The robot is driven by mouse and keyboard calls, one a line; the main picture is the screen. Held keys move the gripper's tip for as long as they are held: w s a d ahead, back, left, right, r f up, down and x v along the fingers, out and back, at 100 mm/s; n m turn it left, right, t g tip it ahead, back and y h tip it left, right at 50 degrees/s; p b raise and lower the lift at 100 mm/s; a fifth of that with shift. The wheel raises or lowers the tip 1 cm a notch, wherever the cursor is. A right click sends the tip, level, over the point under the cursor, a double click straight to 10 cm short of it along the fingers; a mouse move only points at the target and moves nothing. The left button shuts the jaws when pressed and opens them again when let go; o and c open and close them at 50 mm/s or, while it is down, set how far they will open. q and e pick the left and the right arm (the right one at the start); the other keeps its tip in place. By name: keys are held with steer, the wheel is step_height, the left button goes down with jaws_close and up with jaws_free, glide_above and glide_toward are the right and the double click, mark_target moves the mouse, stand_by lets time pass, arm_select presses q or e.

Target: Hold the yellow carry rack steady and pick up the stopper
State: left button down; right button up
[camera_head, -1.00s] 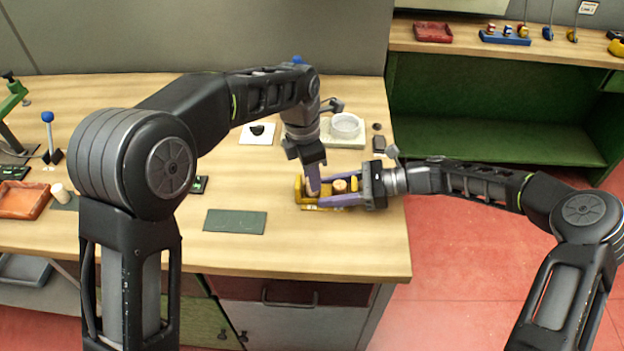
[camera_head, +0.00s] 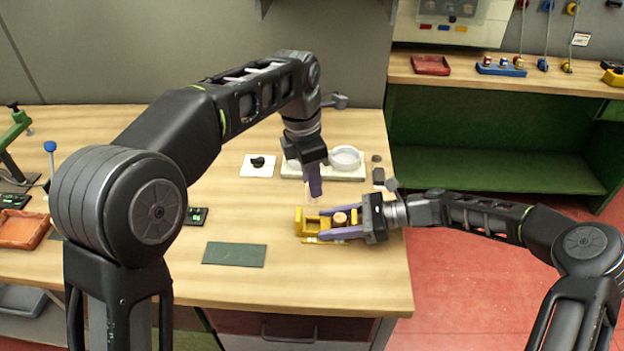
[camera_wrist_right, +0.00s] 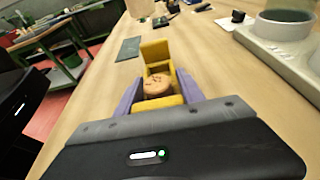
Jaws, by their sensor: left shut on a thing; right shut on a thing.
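The yellow carry rack (camera_head: 305,226) stands on the wooden table near its right edge. It also shows in the right wrist view (camera_wrist_right: 157,48). My right gripper (camera_head: 325,228) comes from the right, its purple fingers shut on the rack from both sides. A cork stopper (camera_head: 340,218) sits upright in the rack between these fingers; its round top shows in the right wrist view (camera_wrist_right: 158,84). My left gripper (camera_head: 313,192) points down and is shut on a pale cork stopper (camera_head: 311,197), mostly hidden by the fingers, held above the rack's left part.
A pale block with a white round dish (camera_head: 346,158) stands behind the rack. A white card with a black piece (camera_head: 258,165) lies back left. A dark green mat (camera_head: 234,254) lies at front left. A red-orange tray (camera_head: 22,230) is far left. Bare table lies between.

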steer(key=o, duration=1.1)
steer(key=shift+c, duration=0.2)
steer(key=v, duration=1.2)
